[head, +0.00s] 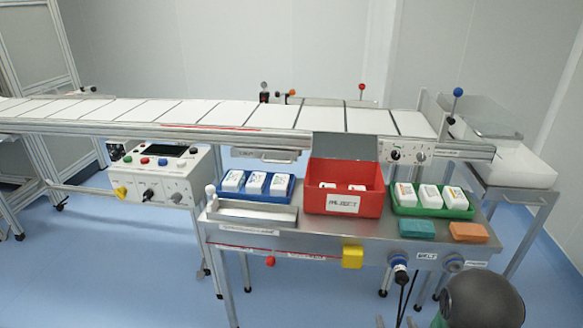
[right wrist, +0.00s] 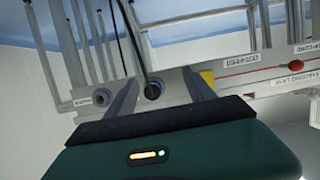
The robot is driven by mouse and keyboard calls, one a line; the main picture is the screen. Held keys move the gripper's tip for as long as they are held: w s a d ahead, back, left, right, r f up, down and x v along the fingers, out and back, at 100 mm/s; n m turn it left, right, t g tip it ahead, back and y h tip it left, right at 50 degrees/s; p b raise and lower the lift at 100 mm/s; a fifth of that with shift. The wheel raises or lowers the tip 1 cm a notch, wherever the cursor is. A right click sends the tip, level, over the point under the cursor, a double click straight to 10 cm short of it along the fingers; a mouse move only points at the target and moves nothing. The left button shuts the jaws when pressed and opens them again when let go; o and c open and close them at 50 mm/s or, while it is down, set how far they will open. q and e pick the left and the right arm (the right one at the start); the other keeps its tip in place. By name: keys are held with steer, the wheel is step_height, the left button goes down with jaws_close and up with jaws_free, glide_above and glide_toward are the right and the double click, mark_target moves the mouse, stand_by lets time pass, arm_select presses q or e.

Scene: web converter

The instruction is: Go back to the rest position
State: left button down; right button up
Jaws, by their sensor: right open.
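My right gripper (right wrist: 160,84) shows in the right wrist view with its two grey fingers apart and nothing between them. The wrist view is tilted, and beyond the fingers it shows a labelled bench front with a blue-ringed knob (right wrist: 152,90). In the head view a dark rounded part of my right arm is at the bottom right, in front of the bench (head: 330,232). The fingers cannot be made out there. My left gripper is in neither view.
On the bench stand a blue tray (head: 264,198) and a green tray (head: 433,213) of white packs, and a red REJECT bin (head: 318,206) with packs inside. Teal (head: 417,229) and orange (head: 468,232) blocks lie near its front edge. A conveyor (head: 230,112) runs behind.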

steer(key=s+a+r+n+g+y+p, duration=0.1)
steer(key=s+a+r+n+g+y, duration=0.2)
steer(key=s+a+g, duration=1)
step_height(320, 180, up, 31)
steer(key=s+d+m+t+p, duration=0.1)
steer(key=p, duration=2.9)
steer(key=shift+d+f, duration=0.2)
steer(key=shift+d, duration=0.1)
steer(key=shift+s, duration=0.1)
